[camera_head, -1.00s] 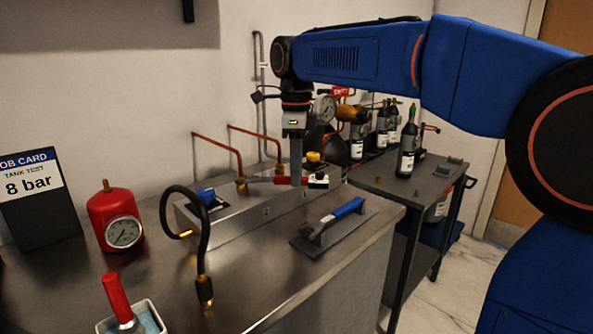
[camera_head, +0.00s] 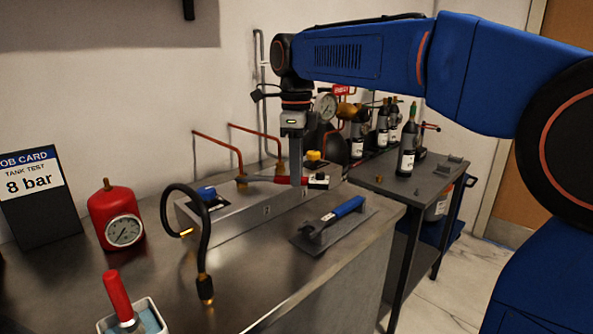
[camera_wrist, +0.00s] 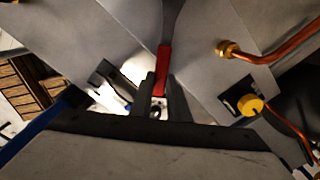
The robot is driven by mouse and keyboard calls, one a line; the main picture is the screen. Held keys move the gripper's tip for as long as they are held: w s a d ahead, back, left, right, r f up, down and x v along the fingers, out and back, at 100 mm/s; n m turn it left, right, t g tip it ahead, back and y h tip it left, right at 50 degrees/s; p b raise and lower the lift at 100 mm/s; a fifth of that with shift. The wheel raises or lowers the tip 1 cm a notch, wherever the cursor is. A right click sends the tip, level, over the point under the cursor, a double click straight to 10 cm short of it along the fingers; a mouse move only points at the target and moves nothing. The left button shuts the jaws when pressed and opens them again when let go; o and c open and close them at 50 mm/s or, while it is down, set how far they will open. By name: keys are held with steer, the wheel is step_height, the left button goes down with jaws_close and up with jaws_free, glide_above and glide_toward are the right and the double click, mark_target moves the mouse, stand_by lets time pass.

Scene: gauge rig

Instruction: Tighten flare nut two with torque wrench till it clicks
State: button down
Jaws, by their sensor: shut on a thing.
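My gripper (camera_head: 296,182) is shut on the red handle of the torque wrench (camera_head: 284,180). The handle also shows between the fingers in the wrist view (camera_wrist: 161,72). The wrench lies roughly level above the metal rig block (camera_head: 235,222), its grey shaft running left to the brass flare nut (camera_head: 241,181) at the foot of the left copper pipe. I cannot tell how the wrench head sits on that nut. A second brass nut (camera_head: 280,166) is on the right pipe, behind the wrench; it shows clear of the wrench in the wrist view (camera_wrist: 228,48).
A blue-handled spanner (camera_head: 342,211) lies on a grey mat in front. A black hose (camera_head: 207,245) arches up at the front left. A red gauge tank (camera_head: 118,218) and job card (camera_head: 35,190) stand left. A yellow knob (camera_head: 313,156) is close behind my gripper.

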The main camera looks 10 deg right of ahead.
mark_target(318, 174)
steer(key=shift+s+a+m, duration=0.3)
steer(key=shift+s+m, duration=0.25)
steer(key=shift+s, duration=0.1)
steer(key=shift+s+a+m, duration=0.25)
steer(key=shift+s+m, duration=0.3)
steer(key=shift+s, duration=0.05)
stand_by(1.1)
steer(key=shift+w+d+n, duration=0.25)
steer(key=shift+w+n, duration=0.2)
steer(key=shift+w, duration=0.05)
steer(key=shift+w+d+n, duration=0.25)
steer(key=shift+w+n, duration=0.2)
steer(key=shift+w, duration=0.05)
stand_by(0.6)
steer(key=shift+s+d, duration=0.1)
steer(key=shift+d, duration=0.1)
steer(key=shift+s+d, duration=0.3)
steer(key=shift+d, duration=0.4)
steer(key=shift+s+d, duration=0.25)
steer(key=shift+d, duration=0.45)
steer(key=shift+s+d, duration=0.3)
steer(key=shift+d, duration=0.4)
steer(key=shift+r, duration=2.3)
